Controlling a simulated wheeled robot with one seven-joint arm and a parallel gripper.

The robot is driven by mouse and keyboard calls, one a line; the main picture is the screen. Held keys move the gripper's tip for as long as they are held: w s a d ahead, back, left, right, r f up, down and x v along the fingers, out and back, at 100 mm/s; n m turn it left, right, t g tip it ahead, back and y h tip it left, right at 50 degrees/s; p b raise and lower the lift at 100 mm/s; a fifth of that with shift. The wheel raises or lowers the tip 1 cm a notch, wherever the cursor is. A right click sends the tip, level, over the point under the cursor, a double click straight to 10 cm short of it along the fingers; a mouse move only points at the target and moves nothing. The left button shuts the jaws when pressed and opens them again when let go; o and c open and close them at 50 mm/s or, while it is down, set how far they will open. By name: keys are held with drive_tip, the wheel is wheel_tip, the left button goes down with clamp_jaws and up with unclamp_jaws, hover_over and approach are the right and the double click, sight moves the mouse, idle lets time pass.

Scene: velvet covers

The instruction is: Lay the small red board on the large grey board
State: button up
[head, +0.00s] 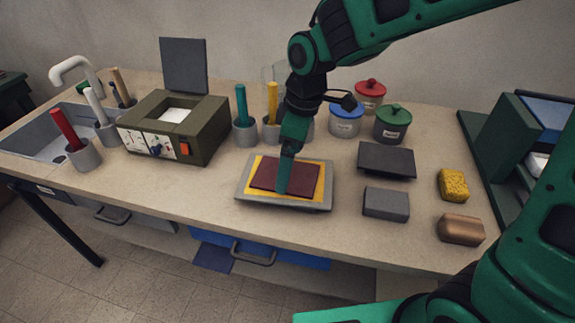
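The small dark red board (303,179) lies flat over a yellow board (258,173), which shows as a border around it. Both are over the large grey board (320,204), whose rim shows all around on the counter. Whether the red board rests on the yellow one or is held just above it, I cannot tell. My gripper (283,187) points down at the middle of the red board, its tip at or very near the surface. The finger gap is not visible, so I cannot tell whether it is open or shut.
A dark grey slab (387,157), a grey block (386,203), a yellow sponge (453,184) and a copper-coloured block (461,229) lie to the right. Lidded jars (392,125) and tool cups (244,133) stand behind. A green box device (175,128) stands left. Counter front-left is clear.

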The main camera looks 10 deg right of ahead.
sight(297, 176)
wheel_tip(297, 176, up, 10)
drive_tip(key=d, duration=0.1)
drive_tip(key=shift+s+d, duration=0.2)
drive_tip(key=shift+s, duration=0.05)
drive_tip(key=shift+d, duration=0.1)
drive_tip(key=s+d+f+m+h, duration=0.1)
drive_tip(key=s+d+m, duration=0.35)
drive_tip(key=d, duration=0.45)
drive_tip(key=s+d+f+m, duration=0.25)
drive_tip(key=d+m, duration=0.25)
drive_tip(key=d, duration=0.5)
drive_tip(key=s+d+f+m+h, duration=0.1)
drive_tip(key=s+d+m, duration=0.35)
drive_tip(key=d, duration=0.45)
drive_tip(key=s+d+f+m, duration=0.2)
drive_tip(key=s+d+m, duration=0.3)
drive_tip(key=s, duration=0.4)
drive_tip(key=shift+d+f+m+y, duration=0.15)
drive_tip(key=shift+f+m+y, duration=0.2)
drive_tip(key=shift+m, duration=0.35)
drive_tip(key=shift+w+g, duration=0.2)
drive_tip(key=shift+g, duration=0.1)
